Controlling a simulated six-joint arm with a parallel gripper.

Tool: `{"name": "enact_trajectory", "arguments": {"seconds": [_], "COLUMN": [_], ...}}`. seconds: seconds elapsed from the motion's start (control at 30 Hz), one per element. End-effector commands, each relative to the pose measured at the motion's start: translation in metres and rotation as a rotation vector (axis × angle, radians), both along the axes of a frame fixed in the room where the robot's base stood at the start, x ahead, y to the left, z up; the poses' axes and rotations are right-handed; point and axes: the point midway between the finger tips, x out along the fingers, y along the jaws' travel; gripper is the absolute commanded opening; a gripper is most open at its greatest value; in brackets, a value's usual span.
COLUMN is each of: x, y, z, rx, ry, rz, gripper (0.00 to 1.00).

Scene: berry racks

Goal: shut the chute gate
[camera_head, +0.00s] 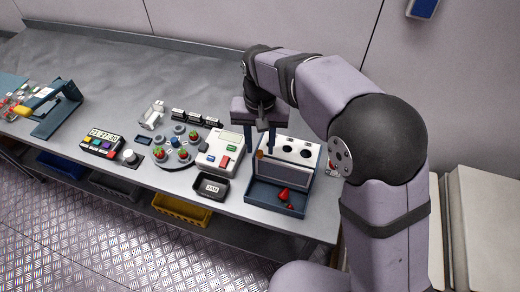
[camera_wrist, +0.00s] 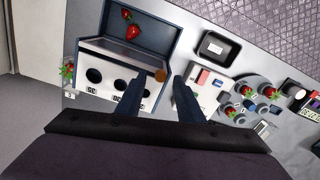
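A white-topped box (camera_head: 291,150) with several round holes stands at the right end of the bench, with a dark blue tray (camera_head: 262,196) at its front. It also shows in the wrist view (camera_wrist: 106,68). A small orange-brown knob (camera_wrist: 160,75) sits at one end of the holed panel; I take it to be the gate's handle. It shows in the head view too (camera_head: 259,154). My gripper (camera_head: 260,152) is open, pointing down over that end. In the wrist view its fingers lie on either side of the knob, apart from it. Whether they reach its height is unclear.
Red strawberries (camera_head: 283,194) lie in the blue tray. A black dish (camera_head: 212,187), a white scale (camera_head: 222,150) and a round carousel (camera_head: 174,150) with berries stand left of the box. A timer (camera_head: 103,142) is further left. The bench's back left is clear.

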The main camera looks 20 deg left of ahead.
Motion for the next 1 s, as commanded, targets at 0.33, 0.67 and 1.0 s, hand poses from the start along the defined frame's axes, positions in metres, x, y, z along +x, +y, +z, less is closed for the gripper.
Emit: {"name": "enact_trajectory", "arguments": {"seconds": [0.33, 0.67, 1.0], "x": [0.000, -0.001, 0.001], "y": [0.003, 0.002, -0.007], "z": [0.041, 0.047, 0.045], "rx": [0.005, 0.005, 0.005], "ry": [-0.004, -0.003, -0.004], "rz": [0.000, 0.000, -0.008], "gripper": [0.34, 0.34, 0.34]}}
